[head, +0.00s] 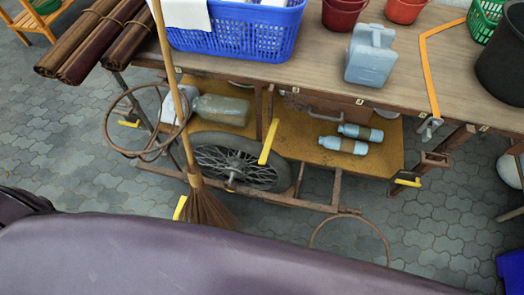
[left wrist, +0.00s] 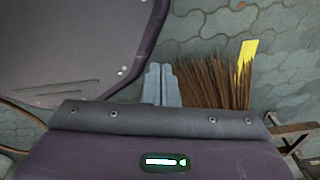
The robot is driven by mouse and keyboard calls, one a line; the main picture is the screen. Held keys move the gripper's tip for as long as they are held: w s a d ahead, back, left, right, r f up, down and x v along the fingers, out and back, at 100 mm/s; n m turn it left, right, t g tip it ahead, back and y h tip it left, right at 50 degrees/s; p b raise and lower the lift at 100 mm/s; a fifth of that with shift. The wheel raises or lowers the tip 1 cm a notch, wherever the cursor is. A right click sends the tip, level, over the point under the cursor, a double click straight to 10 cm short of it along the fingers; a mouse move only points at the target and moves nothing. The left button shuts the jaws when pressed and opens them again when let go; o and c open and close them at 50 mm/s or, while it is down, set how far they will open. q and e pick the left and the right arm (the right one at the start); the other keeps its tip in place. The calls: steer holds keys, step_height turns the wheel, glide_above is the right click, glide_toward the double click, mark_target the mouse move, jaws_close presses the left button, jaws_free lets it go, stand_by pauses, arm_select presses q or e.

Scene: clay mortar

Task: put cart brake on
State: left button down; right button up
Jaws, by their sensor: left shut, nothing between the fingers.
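The cart (head: 300,205) is a wooden-topped stall with a rusty metal frame and a spoked wheel (head: 232,165) under it. A yellow lever (head: 269,142) stands tilted in front of the wheel. Another yellow piece (head: 180,207) shows low beside the broom; which yellow part is the brake I cannot tell. In the left wrist view, my left gripper (left wrist: 162,85) has its grey fingers together and empty, left of the broom bristles (left wrist: 215,82). A yellow strip (left wrist: 246,62) shows just right of the bristles. Neither gripper shows in the head view.
A broom (head: 205,200) leans upright before the cart's wheel. A rusty ring (head: 106,124) stands at left. Lower shelf holds bottles (head: 343,145). Blue basket (head: 240,30) and jug (head: 370,55) stand on top. Paving at right is mostly free.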

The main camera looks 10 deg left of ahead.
arm_select(q)
steer(key=w+d+r+n+h+p, duration=0.1)
steer(key=w+d+r+p, duration=0.2)
steer(key=w, duration=0.5)
steer(key=w+d+r+n, duration=0.1)
steer(key=w+d+r, duration=0.2)
steer(key=w+r, duration=0.35)
steer(key=w+d+r+n+h+p, duration=0.1)
steer(key=w+d+r+p, duration=0.2)
steer(key=w, duration=0.5)
steer(key=w+d+r+n+p, duration=0.1)
steer(key=w+r, duration=0.4)
steer(key=r, duration=0.2)
steer(key=w+d+r+n+y, duration=0.1)
steer(key=w+r, duration=0.5)
steer(key=r, duration=0.1)
steer(key=w+d+r+n+y+p, duration=0.1)
steer(key=w+d+r, duration=0.1)
steer(key=w+r, duration=0.4)
step_height(320, 180, up, 2)
steer(key=shift+w+r+p, duration=0.1)
steer(key=shift+p, duration=0.2)
steer(key=shift+w+a, duration=0.1)
steer(key=shift+w, duration=0.15)
